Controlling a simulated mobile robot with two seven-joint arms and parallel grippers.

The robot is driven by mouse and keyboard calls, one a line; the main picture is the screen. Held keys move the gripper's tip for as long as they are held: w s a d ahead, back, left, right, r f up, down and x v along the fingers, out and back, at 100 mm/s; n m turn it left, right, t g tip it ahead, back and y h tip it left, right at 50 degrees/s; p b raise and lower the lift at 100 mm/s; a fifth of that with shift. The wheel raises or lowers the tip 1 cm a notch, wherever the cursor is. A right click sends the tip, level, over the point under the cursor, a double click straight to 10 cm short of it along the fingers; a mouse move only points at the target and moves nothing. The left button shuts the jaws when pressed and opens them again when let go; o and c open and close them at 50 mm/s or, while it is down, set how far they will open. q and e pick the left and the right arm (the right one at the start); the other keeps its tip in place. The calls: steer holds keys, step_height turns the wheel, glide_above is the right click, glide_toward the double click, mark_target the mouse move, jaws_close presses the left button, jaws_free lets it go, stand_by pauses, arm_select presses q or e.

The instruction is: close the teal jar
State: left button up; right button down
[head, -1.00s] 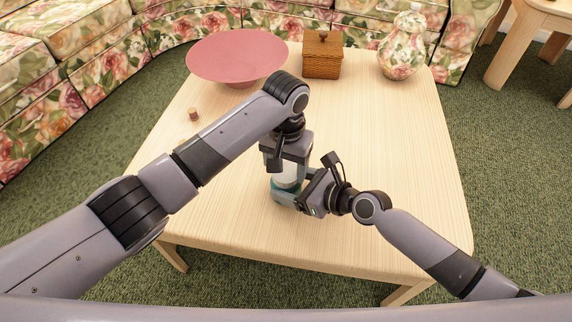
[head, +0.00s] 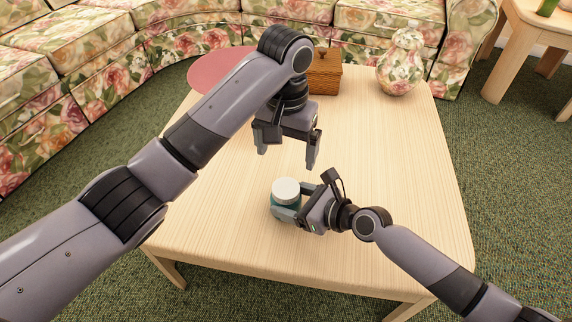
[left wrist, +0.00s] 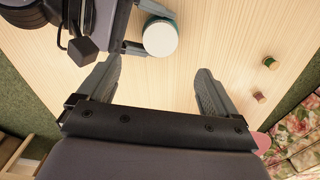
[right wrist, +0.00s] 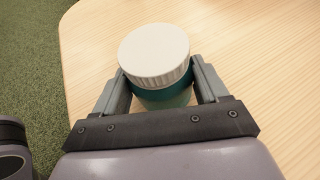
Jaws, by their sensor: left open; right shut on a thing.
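The teal jar (head: 279,206) stands upright on the table, with a white lid (head: 286,189) sitting on its top. In the right wrist view the jar (right wrist: 163,98) is between my fingers and the ridged lid (right wrist: 154,54) looks level on it. My right gripper (head: 292,204) is shut on the jar's body from the right. My left gripper (head: 288,160) is open and empty, above and behind the jar, fingers pointing down. In the left wrist view the lid (left wrist: 160,38) shows beyond my left fingertips (left wrist: 156,75), apart from them. Whether the lid is fully tightened cannot be told.
The table's right side (head: 410,170) is clear.

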mark_target(298, 202)
arm_select(q)
steer(key=shift+r, duration=0.85)
arm_select(e)
jaws_free()
steer(key=shift+p+v, duration=1.55)
steer(key=shift+v, duration=1.9)
arm_select(q)
step_height(298, 202, up, 3)
arm_select(e)
steer(key=shift+s+d, duration=0.1)
steer(key=shift+d, duration=0.1)
